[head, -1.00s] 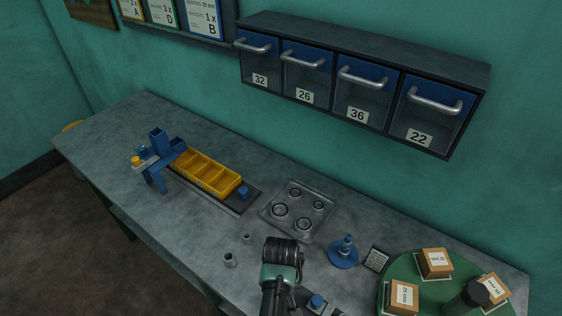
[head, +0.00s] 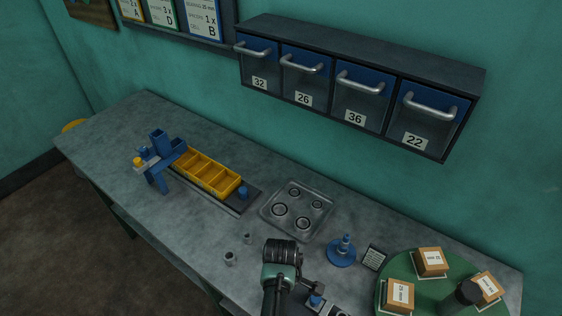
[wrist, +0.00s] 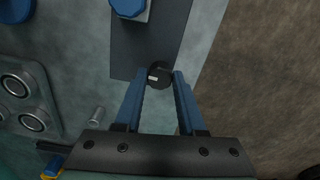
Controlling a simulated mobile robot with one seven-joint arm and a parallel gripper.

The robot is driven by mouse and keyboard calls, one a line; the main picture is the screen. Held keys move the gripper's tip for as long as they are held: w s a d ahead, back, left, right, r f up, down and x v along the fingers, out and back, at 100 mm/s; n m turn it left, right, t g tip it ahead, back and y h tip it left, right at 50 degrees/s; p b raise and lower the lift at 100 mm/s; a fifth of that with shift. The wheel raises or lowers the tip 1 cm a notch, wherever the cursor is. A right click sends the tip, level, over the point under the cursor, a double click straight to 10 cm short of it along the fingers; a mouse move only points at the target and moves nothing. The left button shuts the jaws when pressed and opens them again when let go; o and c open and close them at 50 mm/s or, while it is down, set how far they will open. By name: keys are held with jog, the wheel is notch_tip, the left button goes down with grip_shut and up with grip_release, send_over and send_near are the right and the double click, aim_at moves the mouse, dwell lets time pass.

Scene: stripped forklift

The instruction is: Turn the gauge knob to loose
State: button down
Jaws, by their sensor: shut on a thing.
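The gauge knob (wrist: 159,71) is a small black round knob with a short white mark. It sits at the lower end of a dark grey plate (wrist: 142,45) on the bench. My gripper (wrist: 161,80) has its two blue fingers on either side of the knob, shut on it. The white mark lies on the left part of the knob in the wrist view. A blue round part (wrist: 128,7) sits on a pale block on the same plate, and also shows in the head view (head: 315,300). In the head view my arm hides much of this area.
A metal tray with round rings (head: 298,208) lies behind my arm. A blue stand (head: 342,252), a small dark label card (head: 374,257) and a green round plate (head: 410,268) with boxes are to the right. Two small grey cylinders (head: 230,258) stand left. Drawers (head: 359,97) hang above.

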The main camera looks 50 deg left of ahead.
jog(key=shift+a+r+n, duration=0.1)
jog(key=shift+n, duration=0.5)
jog(key=c, duration=0.5)
grip_release()
notch_tip(320, 180, up, 13)
jog(key=b, duration=0.1)
jog(key=shift+b, duration=0.4)
